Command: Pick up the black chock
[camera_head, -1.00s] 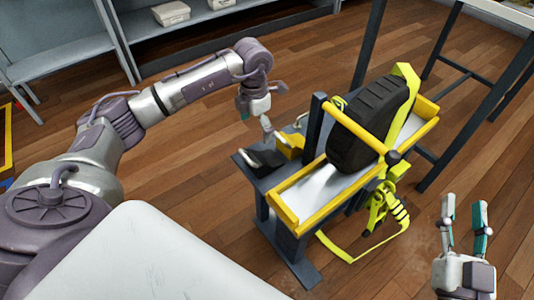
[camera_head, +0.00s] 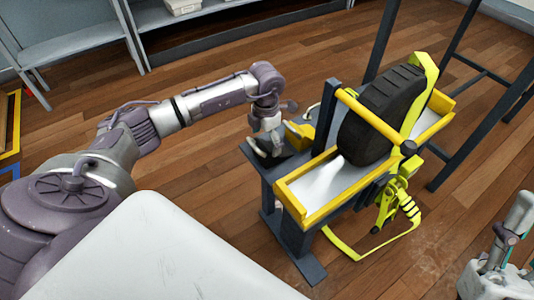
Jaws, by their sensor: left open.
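The black chock (camera_head: 263,158) lies on the dark side shelf of the wheel stand, at its left end. My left gripper (camera_head: 267,148) is open and points down right at the chock, hiding much of it. Whether its fingers touch the chock I cannot tell. A yellow chock (camera_head: 300,134) sits just right of the gripper on the same shelf. My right gripper (camera_head: 508,240) is at the lower right edge, partly cut off and far from the chock.
A black tyre (camera_head: 382,115) stands in the yellow-edged tray (camera_head: 310,212), with a yellow-green strap (camera_head: 408,205) hanging below. Dark metal posts (camera_head: 384,38) rise behind it. Grey shelves (camera_head: 75,55) stand at the back left. The floor in front is clear.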

